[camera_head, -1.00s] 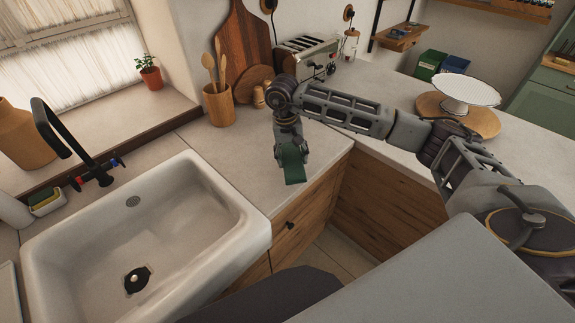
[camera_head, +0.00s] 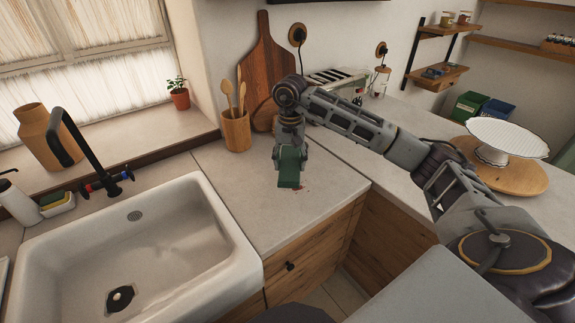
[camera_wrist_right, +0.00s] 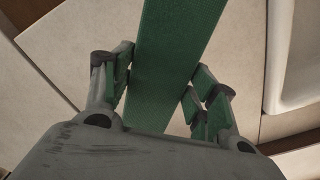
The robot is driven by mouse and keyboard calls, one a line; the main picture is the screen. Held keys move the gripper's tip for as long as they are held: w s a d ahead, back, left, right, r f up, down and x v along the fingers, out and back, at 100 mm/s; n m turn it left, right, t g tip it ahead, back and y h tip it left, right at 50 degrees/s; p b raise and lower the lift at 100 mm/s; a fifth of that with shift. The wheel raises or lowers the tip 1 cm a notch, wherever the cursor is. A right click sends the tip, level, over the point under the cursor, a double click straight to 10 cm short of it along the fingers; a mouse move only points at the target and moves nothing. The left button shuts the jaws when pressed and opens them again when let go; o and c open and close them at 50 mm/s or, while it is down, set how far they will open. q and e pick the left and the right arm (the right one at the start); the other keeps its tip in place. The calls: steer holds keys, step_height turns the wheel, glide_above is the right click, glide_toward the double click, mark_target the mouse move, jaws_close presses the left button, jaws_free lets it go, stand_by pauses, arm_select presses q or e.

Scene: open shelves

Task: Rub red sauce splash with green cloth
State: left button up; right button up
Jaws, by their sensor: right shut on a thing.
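My right gripper (camera_head: 290,160) is shut on the green cloth (camera_head: 289,181), which hangs below the fingers over the counter right of the sink. Small reddish spots, seemingly the red sauce splash (camera_head: 300,187), show on the counter just right of the cloth's lower end. The cloth may cover more of the splash. I cannot tell whether the cloth touches the counter. In the right wrist view the cloth (camera_wrist_right: 178,60) runs as a flat strip between the fingers (camera_wrist_right: 162,92), and no splash shows there. My left gripper is out of view.
The white sink (camera_head: 150,240) lies left of the gripper. A utensil holder (camera_head: 236,131) and cutting board (camera_head: 270,60) stand behind it. A toaster (camera_head: 338,80) is at the back. A cake stand (camera_head: 507,138) stands right. The counter's front edge is close by.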

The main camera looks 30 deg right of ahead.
steer(key=shift+f, duration=0.4)
steer(key=shift+f+b, duration=0.95)
steer(key=shift+f, duration=0.35)
steer(key=shift+f+b, duration=0.4)
steer(key=shift+f, duration=0.4)
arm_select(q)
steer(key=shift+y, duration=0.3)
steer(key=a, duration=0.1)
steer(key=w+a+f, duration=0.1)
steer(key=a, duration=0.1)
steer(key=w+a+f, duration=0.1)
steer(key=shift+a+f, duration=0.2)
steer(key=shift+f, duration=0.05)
